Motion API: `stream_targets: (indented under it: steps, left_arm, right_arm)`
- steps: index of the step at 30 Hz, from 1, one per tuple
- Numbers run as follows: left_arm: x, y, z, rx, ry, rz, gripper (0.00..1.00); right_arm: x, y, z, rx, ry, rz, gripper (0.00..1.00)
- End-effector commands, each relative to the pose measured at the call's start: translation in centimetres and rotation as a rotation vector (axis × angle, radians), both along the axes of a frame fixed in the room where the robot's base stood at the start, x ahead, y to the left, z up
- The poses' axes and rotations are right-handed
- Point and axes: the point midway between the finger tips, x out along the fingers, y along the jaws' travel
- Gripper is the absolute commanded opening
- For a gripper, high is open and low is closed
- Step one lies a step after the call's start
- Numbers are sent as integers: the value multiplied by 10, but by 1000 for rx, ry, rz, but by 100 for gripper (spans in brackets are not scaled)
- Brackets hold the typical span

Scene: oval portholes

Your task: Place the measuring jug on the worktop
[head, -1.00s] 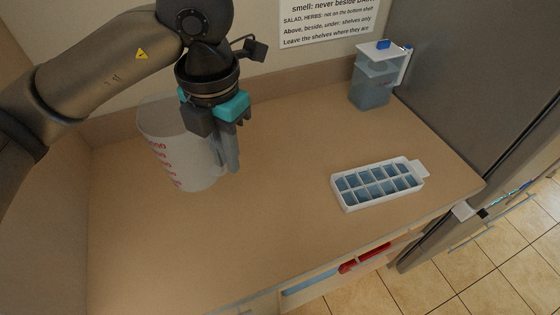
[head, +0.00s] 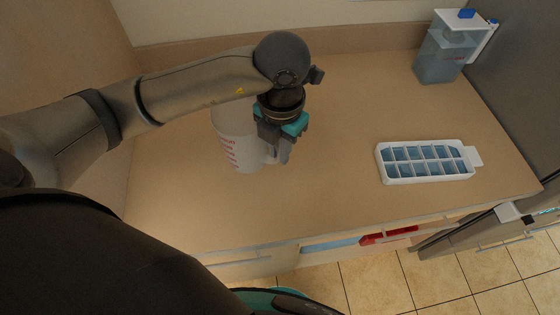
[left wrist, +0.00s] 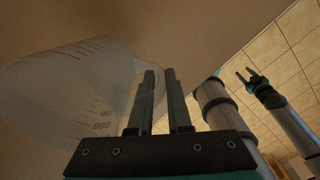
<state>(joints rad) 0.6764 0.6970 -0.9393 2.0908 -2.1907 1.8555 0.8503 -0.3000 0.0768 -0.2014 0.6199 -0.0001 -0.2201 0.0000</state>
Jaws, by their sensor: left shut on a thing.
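The measuring jug (head: 236,140) is whitish and translucent with red markings. It stands out at the left of the worktop (head: 330,200) in the head view. My left gripper (head: 283,152) is at the jug's right side, shut on its handle, which is mostly hidden by the fingers. I cannot tell whether the jug's base touches the worktop. In the left wrist view the jug (left wrist: 75,88) lies left of my fingers (left wrist: 160,95). My right gripper (left wrist: 248,77) shows small in the left wrist view, fingers apart, away from the jug.
A white ice cube tray (head: 425,161) with blue cells lies to the right on the worktop. A clear container with a blue knob (head: 447,50) stands at the back right, beside a grey appliance (head: 520,85). The worktop between jug and tray is clear.

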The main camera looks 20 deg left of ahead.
Motion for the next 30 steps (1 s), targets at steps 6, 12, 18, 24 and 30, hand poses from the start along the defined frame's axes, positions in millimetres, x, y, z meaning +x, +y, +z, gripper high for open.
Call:
stream_targets:
  steps: [6,12,18,24,30]
  left_arm:
    - [-1,0,-21,0,2,0,0]
    - [0,0,-47,0,0,0,0]
    - [1,0,-50,0,-2,-1,0]
    - [1,0,-53,0,-2,-1,0]
    - [0,0,-53,0,-1,-1,35]
  right_arm:
    - [0,-3,-1,-3,0,0,50]
    - [0,-3,-2,-4,0,0,50]
    - [0,-3,-2,-4,0,-1,50]
    - [0,-3,-6,-4,-1,-1,50]
    - [0,-3,-5,-4,-1,-1,50]
